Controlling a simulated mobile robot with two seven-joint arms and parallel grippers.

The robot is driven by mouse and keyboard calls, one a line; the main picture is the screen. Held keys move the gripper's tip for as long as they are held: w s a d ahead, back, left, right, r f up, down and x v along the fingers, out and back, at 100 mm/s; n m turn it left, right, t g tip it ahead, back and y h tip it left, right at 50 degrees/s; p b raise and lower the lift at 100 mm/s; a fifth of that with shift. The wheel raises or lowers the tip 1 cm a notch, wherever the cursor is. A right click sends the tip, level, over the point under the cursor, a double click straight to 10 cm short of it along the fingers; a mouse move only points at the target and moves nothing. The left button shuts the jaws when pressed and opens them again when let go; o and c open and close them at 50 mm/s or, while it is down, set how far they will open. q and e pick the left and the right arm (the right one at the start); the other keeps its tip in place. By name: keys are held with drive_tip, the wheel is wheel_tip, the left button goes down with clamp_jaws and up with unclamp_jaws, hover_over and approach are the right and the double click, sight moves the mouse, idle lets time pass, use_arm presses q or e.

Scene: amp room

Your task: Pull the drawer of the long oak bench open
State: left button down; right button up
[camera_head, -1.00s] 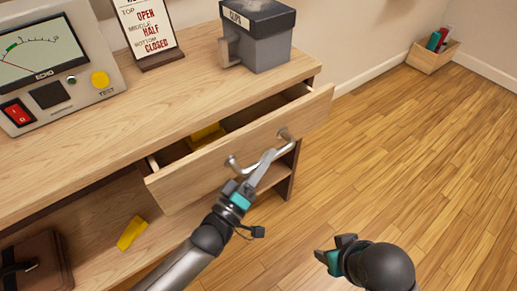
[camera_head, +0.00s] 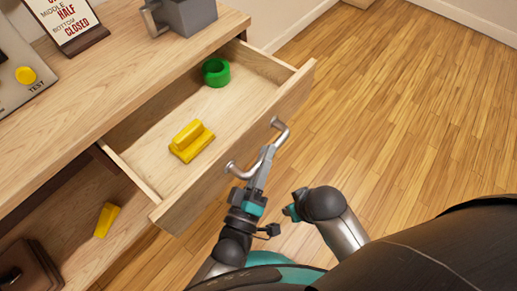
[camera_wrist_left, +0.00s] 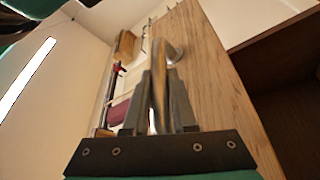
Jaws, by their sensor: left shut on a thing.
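The long oak bench (camera_head: 95,88) has its drawer pulled well out, and the inside shows. The drawer front (camera_head: 215,178) carries a metal bar handle (camera_head: 277,134). My left gripper (camera_head: 262,165) is shut on the handle's bar near its middle. In the left wrist view the handle (camera_wrist_left: 160,85) passes between the two fingers, close to the wooden drawer front (camera_wrist_left: 205,70). In the drawer lie a yellow block-like thing (camera_head: 190,141) and a green ring (camera_head: 216,72). My right gripper (camera_head: 294,207) is empty, beside the left one; its fingers are too small to read.
A grey box (camera_head: 185,15), a sign (camera_head: 65,20) and a meter with a yellow button (camera_head: 25,75) stand on the bench top. A yellow piece (camera_head: 106,220) and a brown case (camera_head: 25,268) are on the lower shelf. The wooden floor to the right is clear.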

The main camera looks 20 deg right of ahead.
use_arm(q)
drive_tip(key=c, duration=0.7)
unclamp_jaws()
drive_tip(key=shift+c, duration=0.2)
